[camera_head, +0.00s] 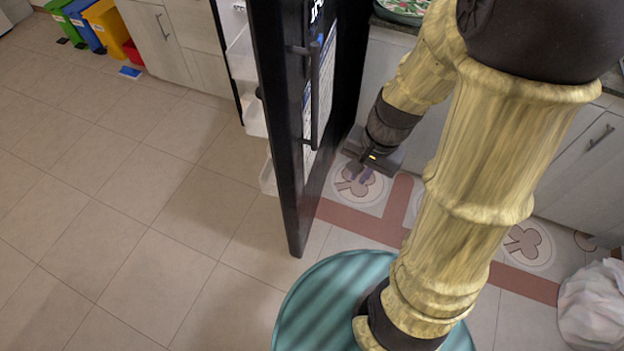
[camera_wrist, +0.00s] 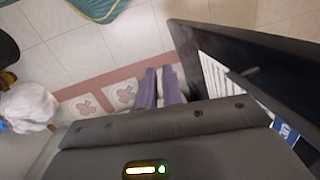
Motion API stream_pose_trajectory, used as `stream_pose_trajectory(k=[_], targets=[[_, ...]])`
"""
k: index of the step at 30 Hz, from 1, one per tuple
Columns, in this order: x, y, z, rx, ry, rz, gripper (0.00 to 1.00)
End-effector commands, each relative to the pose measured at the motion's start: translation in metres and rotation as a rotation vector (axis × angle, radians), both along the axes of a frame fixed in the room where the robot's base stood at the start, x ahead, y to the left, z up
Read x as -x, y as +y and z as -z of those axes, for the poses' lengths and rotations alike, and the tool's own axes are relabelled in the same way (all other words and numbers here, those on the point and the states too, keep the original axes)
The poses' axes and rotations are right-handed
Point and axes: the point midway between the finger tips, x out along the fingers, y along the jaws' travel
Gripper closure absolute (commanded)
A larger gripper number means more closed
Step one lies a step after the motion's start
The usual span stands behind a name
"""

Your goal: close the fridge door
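The black fridge door (camera_head: 292,120) stands wide open in the head view, seen nearly edge-on. Its inner shelves (camera_head: 248,75) show on the left. Its outer face, with a dark vertical handle (camera_head: 313,95) and papers, is turned to the right. My gripper (camera_head: 361,180) is low on the outer side of the door, to the right of the handle. Its purple fingers are close together and hold nothing. In the wrist view the fingers (camera_wrist: 160,72) are left of the door (camera_wrist: 225,45), and the dark gripper body covers part of the lower door. Contact with the door cannot be told.
Counter cabinets (camera_head: 580,160) stand on the right behind my arm. A teal round thing (camera_head: 310,310) is at the bottom, and a white bag (camera_head: 595,305) is at lower right. Colored bins (camera_head: 105,25) stand at far upper left. The tiled floor left of the door is clear.

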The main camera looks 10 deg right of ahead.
Motion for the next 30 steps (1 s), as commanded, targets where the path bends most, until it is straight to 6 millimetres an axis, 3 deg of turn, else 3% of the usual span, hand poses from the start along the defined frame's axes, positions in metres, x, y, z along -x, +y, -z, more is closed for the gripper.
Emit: stream_pose_trajectory(k=[1,3,8,15,21,30], targets=[[-0.004,0.000,0.032,-0.049,0.045,0.106,1.00],[-0.011,0.002,0.055,-0.124,0.101,0.255,1.00],[-0.033,0.005,0.104,-0.305,0.223,0.590,1.00],[-0.083,-0.004,0.170,-0.597,0.370,1.060,1.00],[-0.108,-0.014,0.187,-0.730,0.413,1.243,1.00],[-0.109,-0.014,0.185,-0.735,0.414,1.248,1.00]])
